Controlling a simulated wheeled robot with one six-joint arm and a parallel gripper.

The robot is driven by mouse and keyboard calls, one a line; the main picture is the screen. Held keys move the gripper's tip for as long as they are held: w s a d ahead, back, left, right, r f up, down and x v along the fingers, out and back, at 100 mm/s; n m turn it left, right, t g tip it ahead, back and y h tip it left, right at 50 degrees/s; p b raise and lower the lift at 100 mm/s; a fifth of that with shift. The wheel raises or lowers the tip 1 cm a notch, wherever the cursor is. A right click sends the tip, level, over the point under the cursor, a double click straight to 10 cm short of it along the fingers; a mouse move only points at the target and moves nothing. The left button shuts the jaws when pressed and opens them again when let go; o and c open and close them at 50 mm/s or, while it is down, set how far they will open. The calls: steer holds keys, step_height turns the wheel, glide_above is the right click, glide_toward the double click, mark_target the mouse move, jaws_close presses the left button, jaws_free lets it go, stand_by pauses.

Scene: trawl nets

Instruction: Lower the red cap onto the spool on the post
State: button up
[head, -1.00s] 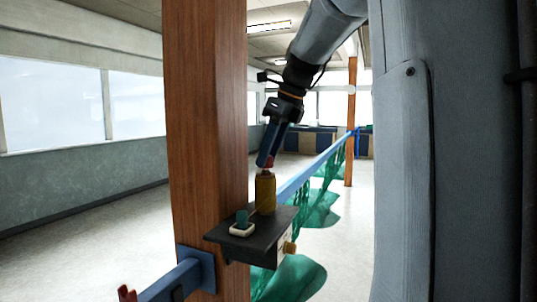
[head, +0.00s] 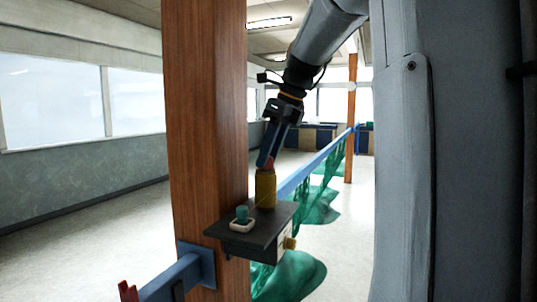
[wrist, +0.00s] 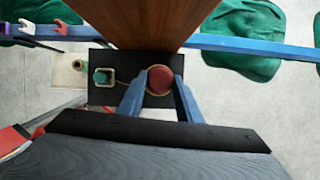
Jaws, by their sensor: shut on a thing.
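My gripper (head: 268,161) points down, its two blue fingers shut on the red cap (head: 270,164). The cap is at the top of the yellow spool (head: 265,191), which stands upright on a dark shelf (head: 276,228) at the wooden post (head: 205,130). In the wrist view the round red cap (wrist: 160,79) sits between the fingertips, with a thin yellowish rim of the spool around it. The cap looks roughly centred over the spool. I cannot tell whether it touches the spool or is just above it.
A teal piece (head: 242,213) stands in a small white tray (head: 242,225) on the shelf, left of the spool. A blue rail (head: 310,165) with green nets (head: 320,205) runs behind. The post rises close beside the gripper. A red forked hook (head: 127,290) is at lower left.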

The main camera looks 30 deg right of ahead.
steer(key=o, duration=1.1)
steer(key=b+v, duration=0.2)
steer(key=v, duration=0.6)
